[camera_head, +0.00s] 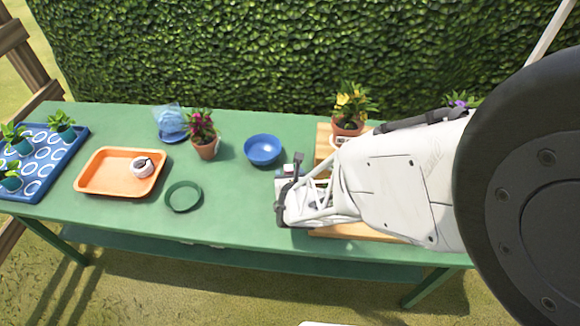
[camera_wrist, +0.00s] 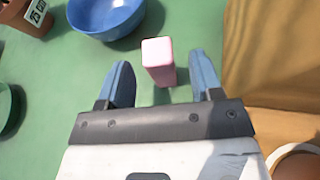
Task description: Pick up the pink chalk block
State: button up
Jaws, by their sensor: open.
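The pink chalk block (camera_wrist: 159,61) stands upright on the green table in the wrist view. Its top looks pale and its side pink. My gripper (camera_wrist: 163,78) is open, with one blue finger to the left of the block and one to the right. The block lies between the fingertips or just ahead of them, with a gap on each side; their height above the table is hard to tell. In the head view my gripper (camera_head: 285,185) is over the table's middle right, and the arm hides the block there.
A blue bowl (camera_head: 262,149) stands close behind the block, left of it in the wrist view (camera_wrist: 105,18). A wooden board (camera_head: 355,231) lies to the right with a yellow-flowered pot (camera_head: 350,122). Leftward are a pink-flowered pot (camera_head: 203,143), green ring (camera_head: 183,207) and orange tray (camera_head: 90,185).

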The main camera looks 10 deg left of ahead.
aim_at(289, 169)
jog(key=shift+x, duration=1.4)
jog(key=c, duration=1)
jog(key=shift+r, duration=0.15)
jog(key=shift+r, duration=0.5)
jog(key=shift+s+d+r, duration=0.1)
jog(key=shift+s+r, duration=0.1)
jog(key=shift+r, duration=0.4)
jog(key=shift+s+d+r, duration=0.1)
jog(key=shift+s+r, duration=0.1)
jog(key=shift+r, duration=0.35)
jog(key=s+d, duration=0.2)
jog(key=s, duration=0.2)
jog(key=s+d+r, duration=0.1)
jog(key=s+d, duration=0.1)
jog(key=s, duration=0.3)
jog(key=s+d, duration=0.2)
jog(key=s, duration=0.2)
jog(key=shift+s+r, duration=0.2)
jog(key=shift+s, duration=0.2)
